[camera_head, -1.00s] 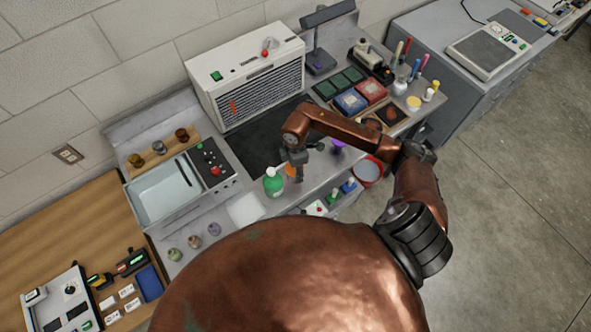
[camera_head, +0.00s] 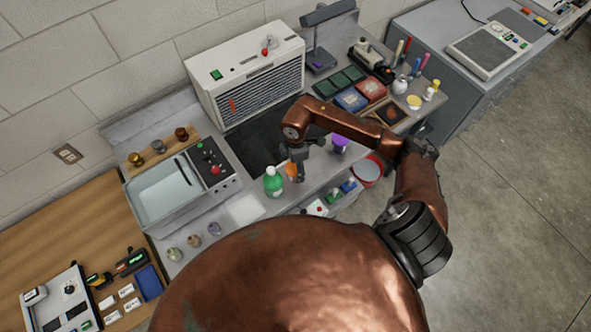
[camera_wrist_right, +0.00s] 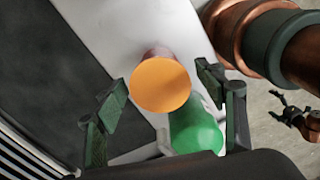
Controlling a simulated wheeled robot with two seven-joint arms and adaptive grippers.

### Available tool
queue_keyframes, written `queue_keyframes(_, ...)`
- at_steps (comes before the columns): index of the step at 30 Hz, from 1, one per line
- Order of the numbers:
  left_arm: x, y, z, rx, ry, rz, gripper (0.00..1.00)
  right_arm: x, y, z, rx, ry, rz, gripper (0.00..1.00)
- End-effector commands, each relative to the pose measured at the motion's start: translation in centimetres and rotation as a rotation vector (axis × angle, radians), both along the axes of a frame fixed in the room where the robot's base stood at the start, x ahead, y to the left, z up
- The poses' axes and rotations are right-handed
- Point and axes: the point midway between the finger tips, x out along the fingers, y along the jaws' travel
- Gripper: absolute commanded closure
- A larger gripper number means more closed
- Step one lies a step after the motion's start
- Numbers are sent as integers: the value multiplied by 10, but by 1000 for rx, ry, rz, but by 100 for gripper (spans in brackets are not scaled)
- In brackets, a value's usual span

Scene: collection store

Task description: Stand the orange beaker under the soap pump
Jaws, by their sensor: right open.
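The orange beaker (camera_head: 291,172) stands on the grey worktop just right of the green soap pump bottle (camera_head: 273,182), which has a white top. In the right wrist view the beaker's round orange face (camera_wrist_right: 160,85) lies between the fingertips, and the green bottle (camera_wrist_right: 195,135) is close beside it, partly hidden. I cannot tell whether the spout is over the beaker. My right gripper (camera_head: 301,176) is at the beaker, partly covering it in the head view. In the wrist view its fingers (camera_wrist_right: 163,88) are spread, with the beaker between them.
A purple beaker (camera_head: 340,143) stands to the right of my gripper. A dark mat (camera_head: 250,146) lies behind, before a white grilled unit (camera_head: 247,75). A white sheet (camera_head: 245,210) lies left of the bottle. A red-rimmed bucket (camera_head: 367,172) is beyond the worktop edge.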

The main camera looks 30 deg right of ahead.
Motion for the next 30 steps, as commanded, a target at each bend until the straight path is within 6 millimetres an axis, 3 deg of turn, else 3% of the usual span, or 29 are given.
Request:
queue_keyframes(6,-1,0,-11,0,1,0,0,3,-1,47,-1,-7,2,36)
queue_keyframes(13,-1,0,-17,0,2,0,0,2,-1,84,-1,-4,1,36)
queue_keyframes(19,-1,0,-18,0,2,0,0,2,-1,96,0,-2,0,36)
queue_keyframes(30,-1,0,-18,0,2,0,0,2,-1,97,1,-1,0,36)
